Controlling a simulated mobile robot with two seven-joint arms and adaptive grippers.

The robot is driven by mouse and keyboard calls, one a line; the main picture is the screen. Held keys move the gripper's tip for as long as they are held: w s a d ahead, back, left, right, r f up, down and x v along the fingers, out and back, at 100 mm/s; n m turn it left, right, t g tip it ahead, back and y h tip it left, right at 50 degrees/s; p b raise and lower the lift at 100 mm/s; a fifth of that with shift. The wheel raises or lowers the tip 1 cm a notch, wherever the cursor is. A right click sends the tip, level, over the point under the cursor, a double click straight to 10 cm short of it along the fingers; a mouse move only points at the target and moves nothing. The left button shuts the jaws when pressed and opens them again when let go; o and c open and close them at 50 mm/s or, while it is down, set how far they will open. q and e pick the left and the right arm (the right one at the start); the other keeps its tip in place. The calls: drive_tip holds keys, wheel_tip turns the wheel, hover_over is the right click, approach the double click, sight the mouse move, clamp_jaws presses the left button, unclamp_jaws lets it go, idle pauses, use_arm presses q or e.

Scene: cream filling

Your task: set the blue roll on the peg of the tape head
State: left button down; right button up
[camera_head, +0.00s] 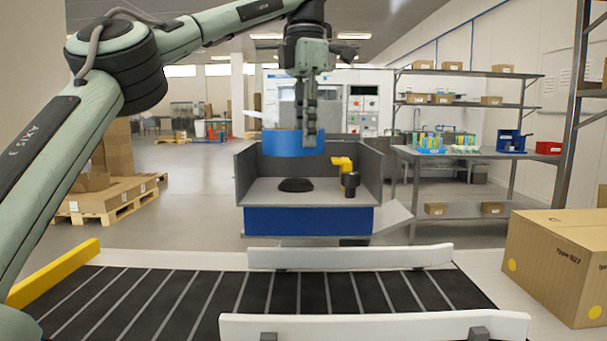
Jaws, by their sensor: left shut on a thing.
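The blue roll (285,143) is in my left gripper (306,138), whose fingers point down and are shut on it. The roll is held in the air, level with the upper edge of the grey walls of a machine with a blue front (308,221). On its grey deck, below the roll in the picture, is a low black round piece (296,185). I cannot tell whether this is the peg. A yellow arm (342,163) and a black upright cylinder (350,186) stand to its right. My right gripper is not in view.
A dark conveyor (150,300) with white guide rails (350,257) crosses the front. A cardboard box (560,262) stands at the right. A grey bench (470,153) with racks is behind it. Cartons on a pallet (105,203) stand at the left.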

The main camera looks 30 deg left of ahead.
use_arm(q)
wheel_tip(320, 180, down, 8)
drive_tip(key=shift+r, duration=0.25)
drive_tip(key=c, duration=1.4)
unclamp_jaws()
drive_tip(key=shift+r, duration=0.2)
drive_tip(key=shift+r, duration=5.85)
drive_tip(key=shift+f, duration=0.1)
